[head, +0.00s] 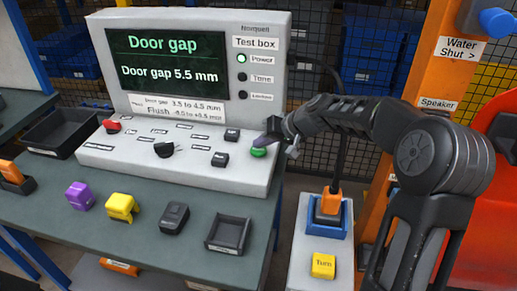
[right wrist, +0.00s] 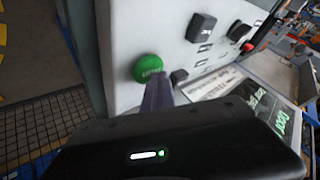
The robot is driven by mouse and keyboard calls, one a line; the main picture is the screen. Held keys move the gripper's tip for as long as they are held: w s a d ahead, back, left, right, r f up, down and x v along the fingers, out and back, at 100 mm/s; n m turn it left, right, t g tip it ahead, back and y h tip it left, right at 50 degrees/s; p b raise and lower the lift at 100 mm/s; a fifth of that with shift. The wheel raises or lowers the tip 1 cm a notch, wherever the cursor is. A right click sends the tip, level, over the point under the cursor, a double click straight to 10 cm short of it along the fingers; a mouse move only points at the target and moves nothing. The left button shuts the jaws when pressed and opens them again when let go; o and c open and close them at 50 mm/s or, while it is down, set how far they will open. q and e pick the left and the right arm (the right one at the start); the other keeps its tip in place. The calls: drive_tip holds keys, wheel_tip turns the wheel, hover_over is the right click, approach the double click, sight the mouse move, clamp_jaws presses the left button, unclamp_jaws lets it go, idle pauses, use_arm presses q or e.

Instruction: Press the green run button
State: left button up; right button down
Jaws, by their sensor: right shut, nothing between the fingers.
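The green run button (head: 258,152) sits at the right end of the test box's (head: 185,172) sloped panel. In the right wrist view the green button (right wrist: 148,68) is a round cap with lettering on it. My right gripper (head: 268,140) is shut and empty, with its fingertips right by the button in the head view. In the right wrist view the shut fingers (right wrist: 158,92) point at the button's lower edge. I cannot tell whether they touch it. My left gripper is not in view.
The panel also holds a red button (head: 112,125), a black knob (head: 165,149) and black switches (head: 220,159). The screen (head: 168,66) reads "Door gap 5.5 mm". Purple (head: 80,195) and yellow (head: 122,207) items and a small black tray (head: 228,234) are on the bench in front.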

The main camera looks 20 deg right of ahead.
idle(0.4)
drive_tip(key=shift+r+p, duration=0.45)
drive_tip(key=shift+r, duration=0.4)
drive_tip(key=shift+r+p, duration=1.6)
drive_tip(key=shift+r, duration=0.9)
wheel_tip(320, 180, up, 8)
drive_tip(key=r+p, duration=0.1)
drive_tip(key=p, duration=0.5)
hover_over(261, 150)
drive_tip(key=shift+s+f, duration=0.1)
drive_tip(key=shift+f, duration=0.2)
